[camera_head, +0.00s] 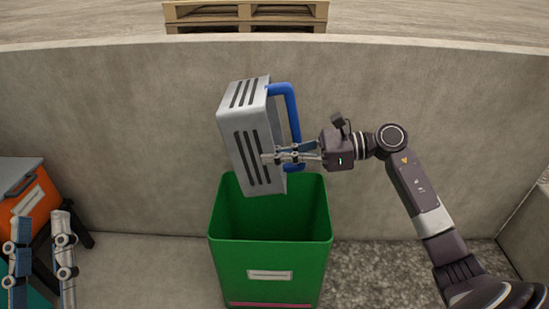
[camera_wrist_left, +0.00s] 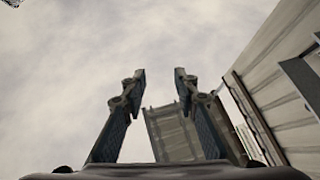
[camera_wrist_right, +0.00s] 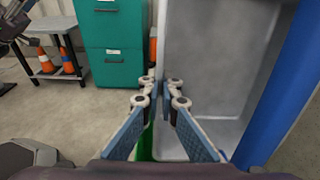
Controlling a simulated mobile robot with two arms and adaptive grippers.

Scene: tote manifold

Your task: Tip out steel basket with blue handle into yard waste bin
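The steel basket (camera_head: 252,140), grey with dark slots and a blue handle (camera_head: 293,112), is tipped on its side above the bin. Its lower end is at the bin's mouth. My right gripper (camera_head: 272,157) is shut on the basket's rim wall. In the right wrist view, the fingers (camera_wrist_right: 161,88) sit either side of that wall, and the visible inside of the basket (camera_wrist_right: 205,75) looks bare. The green yard waste bin (camera_head: 268,262) stands upright below; its floor is hidden. My left gripper (camera_head: 40,245) is open and empty at lower left, pointing up in its wrist view (camera_wrist_left: 158,75).
A concrete wall (camera_head: 400,85) runs behind the bin, with a wooden pallet (camera_head: 245,12) beyond. An orange case (camera_head: 35,205) on a dark stand is at the left. The right wrist view shows a teal cabinet (camera_wrist_right: 112,45) and traffic cones (camera_wrist_right: 45,60). Gravel lies right of the bin.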

